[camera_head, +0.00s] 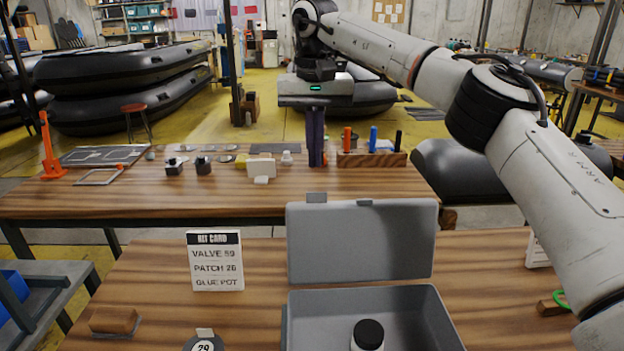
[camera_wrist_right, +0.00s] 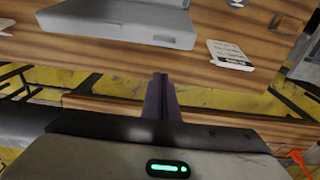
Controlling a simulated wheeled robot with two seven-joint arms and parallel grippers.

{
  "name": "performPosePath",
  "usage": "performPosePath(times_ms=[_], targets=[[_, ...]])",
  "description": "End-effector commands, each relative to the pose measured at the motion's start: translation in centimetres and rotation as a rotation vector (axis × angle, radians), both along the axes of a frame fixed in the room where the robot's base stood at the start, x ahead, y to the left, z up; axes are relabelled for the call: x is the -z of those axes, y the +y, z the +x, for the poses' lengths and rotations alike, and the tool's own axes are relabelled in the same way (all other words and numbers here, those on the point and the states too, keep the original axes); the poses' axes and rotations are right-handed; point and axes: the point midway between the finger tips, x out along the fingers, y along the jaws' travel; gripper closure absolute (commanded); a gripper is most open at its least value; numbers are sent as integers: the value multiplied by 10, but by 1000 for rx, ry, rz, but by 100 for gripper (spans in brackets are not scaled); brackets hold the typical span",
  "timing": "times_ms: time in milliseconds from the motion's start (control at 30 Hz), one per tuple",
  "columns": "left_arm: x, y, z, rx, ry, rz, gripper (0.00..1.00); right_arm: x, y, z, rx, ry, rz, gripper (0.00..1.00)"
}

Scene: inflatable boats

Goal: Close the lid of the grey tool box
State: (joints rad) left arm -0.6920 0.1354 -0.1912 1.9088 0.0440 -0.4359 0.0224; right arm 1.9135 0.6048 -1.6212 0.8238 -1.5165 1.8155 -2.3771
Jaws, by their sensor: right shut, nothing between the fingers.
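The grey tool box (camera_head: 440,318) stands on the near wooden table with its lid (camera_head: 361,241) up, roughly upright at the back edge. A bottle with a black cap (camera_head: 368,336) stands inside it. My right gripper (camera_head: 317,162) is shut and empty, pointing down behind the lid, above and beyond it over the far table area. In the right wrist view, the shut fingers (camera_wrist_right: 161,84) show with part of the grey tool box (camera_wrist_right: 140,22) at the top, apart from them. My left gripper is not in view.
A kit card (camera_head: 215,262) stands left of the box. A brown block (camera_head: 113,320) and a round tag marked 29 (camera_head: 204,344) are at the front left. The far table (camera_head: 110,200) holds small parts and a wooden marker rack (camera_head: 371,159).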

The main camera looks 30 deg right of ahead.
Motion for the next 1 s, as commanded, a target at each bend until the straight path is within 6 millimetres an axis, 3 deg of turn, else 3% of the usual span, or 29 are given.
performPosePath(times_ms=[33,233,300,600,1000], targets=[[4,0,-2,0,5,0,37,15,-1,0,-2,6,-1,100],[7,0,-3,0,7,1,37,58,-2,3,-1,4,1,100],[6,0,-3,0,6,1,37,49,4,-4,-5,-4,2,100],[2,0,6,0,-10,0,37,43,17,-26,-2,-1,2,100],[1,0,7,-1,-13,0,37,42,19,-29,0,0,2,100]])
